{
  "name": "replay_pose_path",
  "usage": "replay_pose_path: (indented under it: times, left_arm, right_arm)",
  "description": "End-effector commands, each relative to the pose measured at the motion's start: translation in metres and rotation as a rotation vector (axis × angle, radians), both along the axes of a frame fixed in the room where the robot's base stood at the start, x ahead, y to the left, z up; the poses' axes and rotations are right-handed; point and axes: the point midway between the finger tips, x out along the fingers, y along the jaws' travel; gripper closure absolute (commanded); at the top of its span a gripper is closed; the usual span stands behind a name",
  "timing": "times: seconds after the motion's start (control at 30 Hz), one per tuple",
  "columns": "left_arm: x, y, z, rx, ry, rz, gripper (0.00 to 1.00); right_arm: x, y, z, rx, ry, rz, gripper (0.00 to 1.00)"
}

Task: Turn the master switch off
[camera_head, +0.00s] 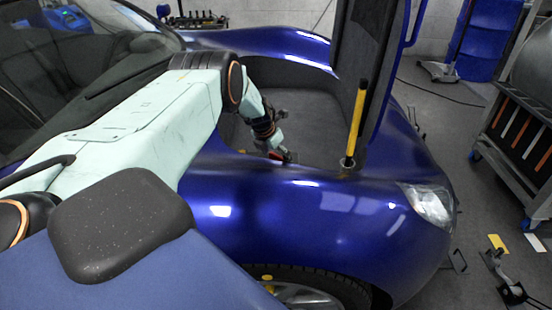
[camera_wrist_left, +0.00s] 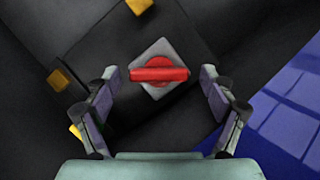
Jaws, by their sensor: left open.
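The master switch is a red bar handle (camera_wrist_left: 159,74) on a grey diamond-shaped plate (camera_wrist_left: 158,92) in the left wrist view, fixed to a dark surface. The handle lies across the picture, nearly level. My left gripper (camera_wrist_left: 157,84) is open, with one finger on each side of the switch and gaps between them and the handle. In the head view the left gripper (camera_head: 284,157) reaches down into the car's open front compartment, and a bit of red (camera_head: 276,155) shows beside it. My right gripper is not in view.
The blue car (camera_head: 300,205) surrounds the compartment, with its raised lid (camera_head: 365,60) behind. A yellow-handled bar (camera_head: 356,120) stands upright right of the gripper. A tool cart (camera_head: 520,130) stands at the far right.

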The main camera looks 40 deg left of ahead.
Motion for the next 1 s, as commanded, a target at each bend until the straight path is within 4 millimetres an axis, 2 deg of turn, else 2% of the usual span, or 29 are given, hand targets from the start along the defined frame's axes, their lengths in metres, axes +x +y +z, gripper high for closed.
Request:
replay_pose_path:
  times: [0.23, 0.87, 1.0]
  left_arm:
    - [-0.0002, 0.0001, 0.0, 0.0, 0.001, 0.0, 0.18]
    - [-0.0004, 0.0002, -0.0001, 0.0, 0.001, 0.0, 0.71]
    - [-0.0006, 0.0001, 0.0005, 0.001, 0.002, 0.008, 0.71]
  right_arm:
    - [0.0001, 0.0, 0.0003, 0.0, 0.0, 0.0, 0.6]
    - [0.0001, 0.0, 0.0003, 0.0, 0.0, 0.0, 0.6]
    - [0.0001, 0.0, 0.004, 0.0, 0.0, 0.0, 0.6]
